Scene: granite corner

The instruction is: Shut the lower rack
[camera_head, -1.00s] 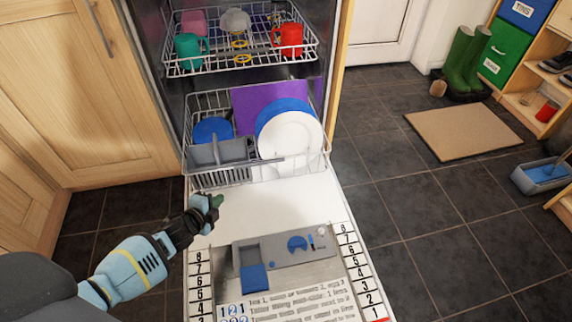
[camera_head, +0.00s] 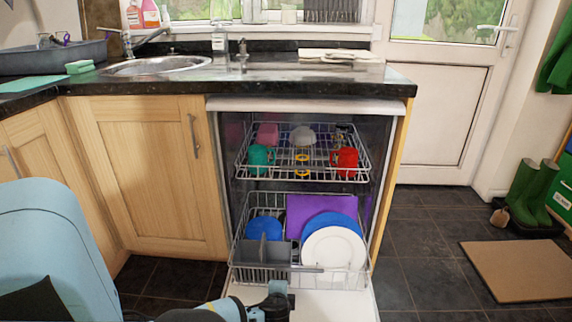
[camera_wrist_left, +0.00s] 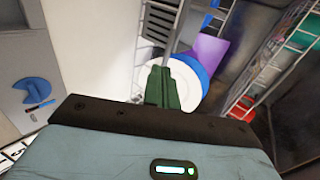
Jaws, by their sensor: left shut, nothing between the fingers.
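The lower rack (camera_head: 345,279) is a white wire basket in the open dishwasher, its front over the lowered door (camera_head: 335,304). It holds a blue bowl (camera_head: 265,229), a grey cutlery basket (camera_head: 262,252), a purple board (camera_head: 300,210), a blue plate and a white plate (camera_head: 333,250). My left gripper (camera_head: 278,288) is close in front of the rack's front edge, low and near its middle; I cannot tell if it touches. In the left wrist view the green fingers (camera_wrist_left: 162,86) are together and empty, with the white plate (camera_wrist_left: 186,78) beyond. My right gripper is out of view.
The upper rack (camera_head: 300,177) holds several cups, including a green mug (camera_head: 261,158) and a red mug (camera_head: 345,160). A dark worktop (camera_head: 340,78) with a sink (camera_head: 158,66) runs above. Cupboards (camera_head: 150,170) stand left. Dark tiled floor is clear to the right, before a mat (camera_head: 520,270).

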